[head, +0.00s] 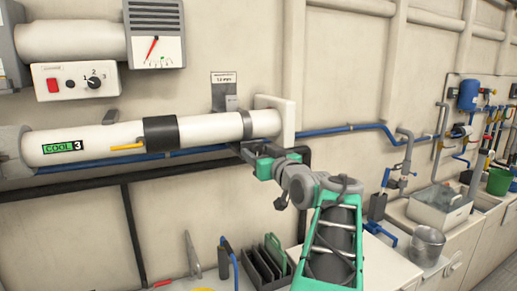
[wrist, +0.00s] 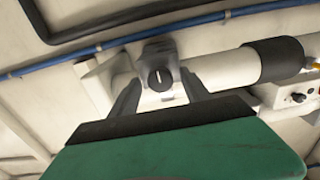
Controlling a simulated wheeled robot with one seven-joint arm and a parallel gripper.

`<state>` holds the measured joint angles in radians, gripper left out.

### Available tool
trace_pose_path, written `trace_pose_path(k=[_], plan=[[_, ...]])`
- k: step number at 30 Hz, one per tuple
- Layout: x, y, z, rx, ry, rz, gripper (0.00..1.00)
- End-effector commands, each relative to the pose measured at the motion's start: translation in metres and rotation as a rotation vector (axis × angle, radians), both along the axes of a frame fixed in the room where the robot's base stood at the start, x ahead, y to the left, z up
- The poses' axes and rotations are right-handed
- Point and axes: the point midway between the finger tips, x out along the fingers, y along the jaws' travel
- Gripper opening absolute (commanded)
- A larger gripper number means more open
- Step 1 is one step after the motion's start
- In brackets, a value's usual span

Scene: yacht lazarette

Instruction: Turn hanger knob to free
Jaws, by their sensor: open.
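The hanger knob (wrist: 160,79), a dark round dial with a short white mark, shows in the wrist view on a grey bracket (wrist: 158,52) by the white pipe. Its mark stands nearly upright in that picture. My gripper (wrist: 160,86) is open, with one finger to the left and one to the right of the knob; I cannot tell whether they touch it. In the head view my gripper (head: 243,152) is just below the right end of the white pipe (head: 103,140). The knob is not distinguishable there, and any label for its positions is unreadable.
A blue pipe (head: 345,128) runs along the wall behind the gripper. A small sign (head: 224,78) hangs above the white pipe. A control box (head: 77,81) with a red switch is at upper left. A black rack (head: 262,270) stands below, near my arm.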

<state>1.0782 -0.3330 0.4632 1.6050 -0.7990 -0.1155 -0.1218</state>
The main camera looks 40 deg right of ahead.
Motion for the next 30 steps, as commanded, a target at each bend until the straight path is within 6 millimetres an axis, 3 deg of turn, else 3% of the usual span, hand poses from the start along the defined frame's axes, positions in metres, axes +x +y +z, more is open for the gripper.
trace_pose_path(k=[9, 30], plan=[[0.0049, -0.0012, -0.0006, -0.001, 0.0, 0.0, 0.54], [0.0046, -0.001, -0.0004, -0.001, 0.0, 0.0, 0.0]])
